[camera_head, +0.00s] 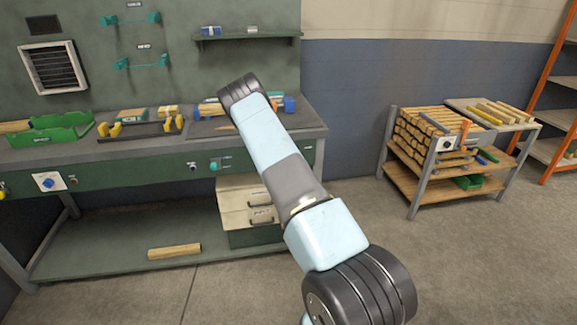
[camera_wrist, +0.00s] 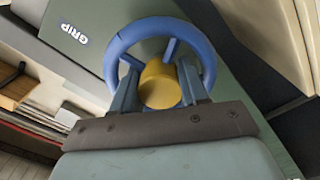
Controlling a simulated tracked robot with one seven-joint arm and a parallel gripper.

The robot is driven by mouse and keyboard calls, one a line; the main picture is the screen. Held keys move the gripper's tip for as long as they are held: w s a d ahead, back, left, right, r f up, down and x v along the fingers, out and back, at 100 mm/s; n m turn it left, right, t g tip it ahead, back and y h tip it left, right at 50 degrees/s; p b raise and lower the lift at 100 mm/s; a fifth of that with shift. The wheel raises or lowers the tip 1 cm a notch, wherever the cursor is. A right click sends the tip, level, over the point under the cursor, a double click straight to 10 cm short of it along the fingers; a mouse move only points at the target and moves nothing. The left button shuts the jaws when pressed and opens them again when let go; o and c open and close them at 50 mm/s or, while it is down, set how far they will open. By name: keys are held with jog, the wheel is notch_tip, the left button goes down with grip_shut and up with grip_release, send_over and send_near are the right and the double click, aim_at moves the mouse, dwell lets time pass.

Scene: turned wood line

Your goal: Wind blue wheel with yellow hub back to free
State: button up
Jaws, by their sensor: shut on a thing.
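The blue wheel (camera_wrist: 150,24) shows in the wrist view as a ring with spokes, on a grey-green panel. Its yellow hub (camera_wrist: 160,86) stands out toward the camera. My gripper (camera_wrist: 160,82) has one finger on each side of the hub and is shut on it. The fingers lie in front of the lower part of the rim and hide it. White lettering, "GRIP", is on the panel left of the wheel. In the head view my arm hides both the gripper and the wheel, and I cannot tell the wheel's turned position.
A workbench (camera_head: 290,135) carries a green tray (camera_head: 52,136) and a dark rack (camera_head: 135,132) with yellow parts. Drawers (camera_head: 247,205) sit beneath it. A wood block (camera_head: 174,251) lies on its lower shelf. A lumber rack (camera_head: 412,188) stands right. Floor between is clear.

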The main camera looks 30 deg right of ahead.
jog(key=shift+s+a+f+n, duration=0.15)
jog(key=shift+f+n, duration=0.25)
jog(key=shift+n, duration=0.4)
jog(key=shift+s, duration=0.1)
jog(key=o, duration=0.7)
jog(key=shift+o, duration=0.4)
jog(key=shift+r, duration=0.1)
jog(key=v, duration=1.3)
jog(key=shift+s+r, duration=0.15)
jog(key=shift+s, duration=0.1)
jog(key=shift+w, duration=0.1)
